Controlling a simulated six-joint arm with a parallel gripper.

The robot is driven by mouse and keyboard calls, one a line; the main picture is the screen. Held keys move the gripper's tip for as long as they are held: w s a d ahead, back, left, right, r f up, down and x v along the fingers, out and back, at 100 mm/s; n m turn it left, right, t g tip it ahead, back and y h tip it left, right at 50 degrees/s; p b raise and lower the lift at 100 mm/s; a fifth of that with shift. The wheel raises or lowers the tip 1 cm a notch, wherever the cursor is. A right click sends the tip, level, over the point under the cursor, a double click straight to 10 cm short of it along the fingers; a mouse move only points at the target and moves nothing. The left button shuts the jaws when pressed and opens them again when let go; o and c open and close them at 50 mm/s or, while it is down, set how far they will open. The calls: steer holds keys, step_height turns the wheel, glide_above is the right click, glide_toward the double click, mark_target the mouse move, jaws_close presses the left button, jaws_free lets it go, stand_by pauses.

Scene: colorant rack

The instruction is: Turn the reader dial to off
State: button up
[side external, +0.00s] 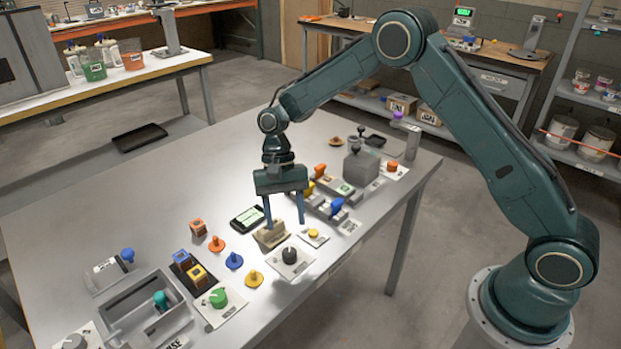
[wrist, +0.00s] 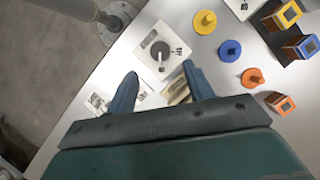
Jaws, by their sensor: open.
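A black dial (side external: 289,254) sits on a white square plate near the table's front edge. In the wrist view the dial (wrist: 160,48) shows a pale pointer bar, with small marks on the plate too small to read. I cannot read which dial is labelled reader. My gripper (side external: 286,222) points down, open and empty, above and just behind the black dial. In the wrist view the dial lies just beyond the gap between the fingertips (wrist: 160,72), not between them. A beige block (side external: 268,237) stands below the gripper, partly hidden by a finger.
Loose blue (side external: 234,261), orange (side external: 216,243) and yellow (side external: 253,279) knobs lie left. A grey tray (side external: 145,312) stands front left.

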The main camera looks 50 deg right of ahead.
mark_target(289, 251)
steer(key=shift+x, duration=3.95)
steer(key=c, duration=1)
